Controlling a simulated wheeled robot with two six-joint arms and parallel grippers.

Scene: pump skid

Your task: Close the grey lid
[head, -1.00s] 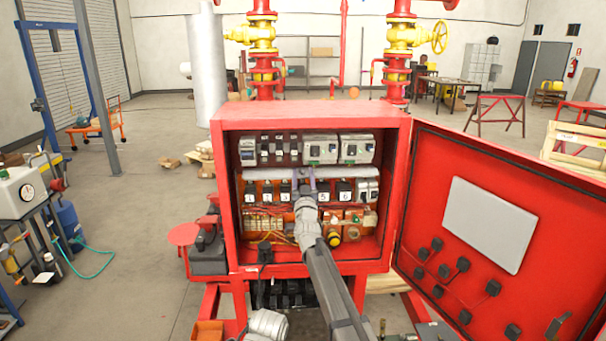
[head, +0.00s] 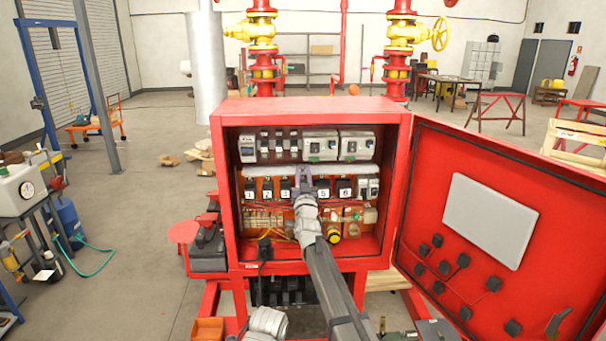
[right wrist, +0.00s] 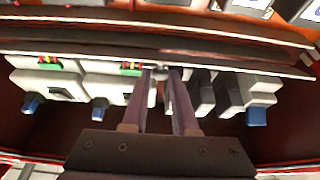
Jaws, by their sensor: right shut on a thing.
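A long grey-white strip (head: 265,170), which looks like the grey lid, runs across the open red cabinet (head: 222,215) between the upper device row and the numbered row. My right gripper (head: 303,172) reaches in from the front and is shut at the middle of this strip. In the right wrist view its fingers (right wrist: 161,74) come together at a thin edge of a long dark strip with a pale rim. What lies between the tips is small and partly hidden. I cannot tell whether the lid is fully seated.
The red cabinet door (head: 470,225) stands wide open on the right. White devices (head: 320,146) sit just above the strip, and numbered black breakers (head: 322,189) sit just below. A black vise-like object (head: 207,250) stands left of the cabinet. Room around the gripper is tight.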

